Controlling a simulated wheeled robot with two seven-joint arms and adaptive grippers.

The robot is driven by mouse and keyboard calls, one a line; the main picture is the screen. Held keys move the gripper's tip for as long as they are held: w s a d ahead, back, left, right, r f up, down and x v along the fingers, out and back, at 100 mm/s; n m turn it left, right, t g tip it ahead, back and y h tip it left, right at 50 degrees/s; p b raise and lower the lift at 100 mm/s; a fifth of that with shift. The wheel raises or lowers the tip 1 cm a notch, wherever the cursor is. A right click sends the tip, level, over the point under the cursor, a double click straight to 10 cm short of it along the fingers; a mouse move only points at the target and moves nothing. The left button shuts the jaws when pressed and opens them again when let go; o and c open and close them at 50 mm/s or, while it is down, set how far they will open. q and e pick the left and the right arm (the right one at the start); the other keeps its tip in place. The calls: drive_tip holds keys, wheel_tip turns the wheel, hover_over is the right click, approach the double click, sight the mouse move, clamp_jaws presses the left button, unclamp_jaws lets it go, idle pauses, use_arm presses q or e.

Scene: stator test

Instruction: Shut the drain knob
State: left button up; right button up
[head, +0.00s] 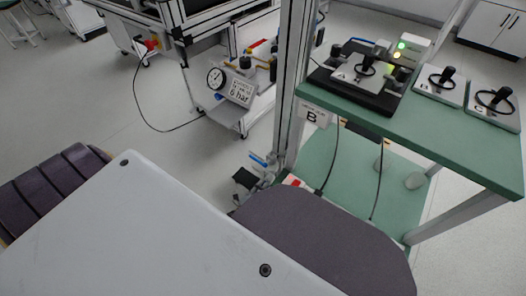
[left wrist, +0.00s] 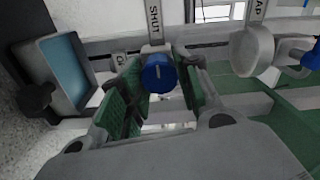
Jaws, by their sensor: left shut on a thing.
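The blue round drain knob (left wrist: 159,72) shows in the middle of the left wrist view, with a pale mark on its face that stands close to upright. A plate lettered SHUT (left wrist: 154,20) is right above it. My left gripper (left wrist: 158,90) has its green-padded fingers on both sides of the knob and is shut on it. The fingers hide the knob's sides. In the head view I cannot make out this knob or my gripper's fingertips clearly. My right gripper is in neither view.
A pale grey round knob (left wrist: 247,51) stands to the right of the blue one. A blue-faced box (left wrist: 66,72) is at the left. In the head view, a green bench (head: 455,135) carries several handwheel devices, and a pressure gauge (head: 216,77) sits beyond the frame post.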

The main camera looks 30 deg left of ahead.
use_arm(q)
drive_tip(key=o, duration=1)
drive_tip(key=shift+o, duration=0.2)
drive_tip(key=shift+s, duration=0.2)
drive_tip(key=s, duration=0.7)
drive_tip(key=shift+a, duration=0.3)
drive_tip(key=shift+s, duration=0.2)
